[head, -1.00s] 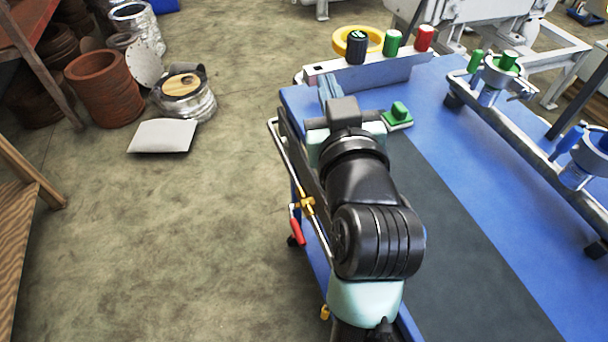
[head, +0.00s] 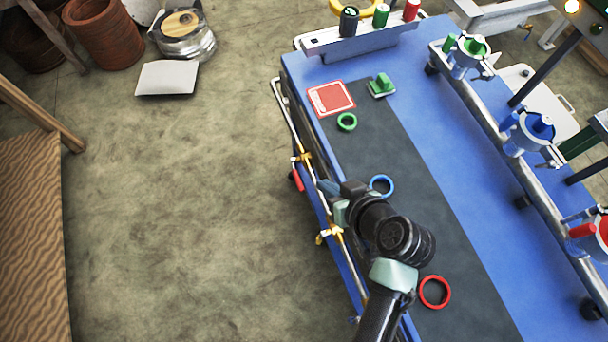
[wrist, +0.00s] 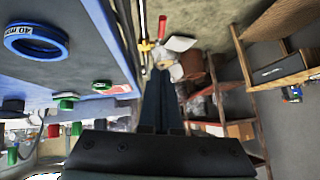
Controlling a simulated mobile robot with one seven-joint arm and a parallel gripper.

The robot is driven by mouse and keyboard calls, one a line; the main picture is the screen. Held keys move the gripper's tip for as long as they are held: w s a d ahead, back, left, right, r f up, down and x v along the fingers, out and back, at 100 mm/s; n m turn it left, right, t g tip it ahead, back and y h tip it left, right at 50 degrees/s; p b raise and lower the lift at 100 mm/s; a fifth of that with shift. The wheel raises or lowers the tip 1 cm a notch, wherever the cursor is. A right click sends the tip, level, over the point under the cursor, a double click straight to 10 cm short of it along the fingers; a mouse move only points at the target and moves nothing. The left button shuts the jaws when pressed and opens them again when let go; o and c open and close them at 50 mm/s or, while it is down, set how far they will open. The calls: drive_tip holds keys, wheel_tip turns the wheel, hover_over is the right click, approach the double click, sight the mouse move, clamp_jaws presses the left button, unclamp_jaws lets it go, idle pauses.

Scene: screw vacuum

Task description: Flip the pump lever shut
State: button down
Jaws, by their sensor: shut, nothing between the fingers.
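A red lever (head: 297,180) hangs at an angle below a brass valve (head: 303,158) on the pipe along the left side of the blue table. I take it for the pump lever. It also shows in the wrist view (wrist: 162,27), beyond and slightly above the fingertips, beside the brass fitting (wrist: 146,45). My gripper (head: 327,187) is shut and empty, pointing left over the table's left edge, to the right of the lever and apart from it. Its dark fingers (wrist: 160,76) lie together in the wrist view. The lever's exact angle to the pipe is hard to tell.
A second brass fitting (head: 328,235) sits nearer on the same pipe. A blue ring (head: 382,185), a green ring (head: 347,121) and a red ring (head: 435,292) lie on the table. The floor left of the table is open.

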drive_tip(key=shift+w, duration=0.1)
hover_over(298, 176)
drive_tip(key=s+d, duration=0.2)
wheel_tip(298, 176, down, 7)
drive_tip(key=shift+s+a+f, duration=0.15)
drive_tip(key=shift+a+f, duration=0.05)
drive_tip(key=shift+f, duration=0.75)
drive_tip(key=shift+s+a+f, duration=0.15)
drive_tip(key=shift+f, duration=0.8)
drive_tip(key=shift+b, duration=0.35)
drive_tip(key=f+b, duration=0.2)
drive_tip(key=shift+s+d+f+b, duration=0.1)
drive_tip(key=shift+s+f+b, duration=0.1)
drive_tip(key=shift+s+b, duration=0.1)
drive_tip(key=shift+r, duration=0.15)
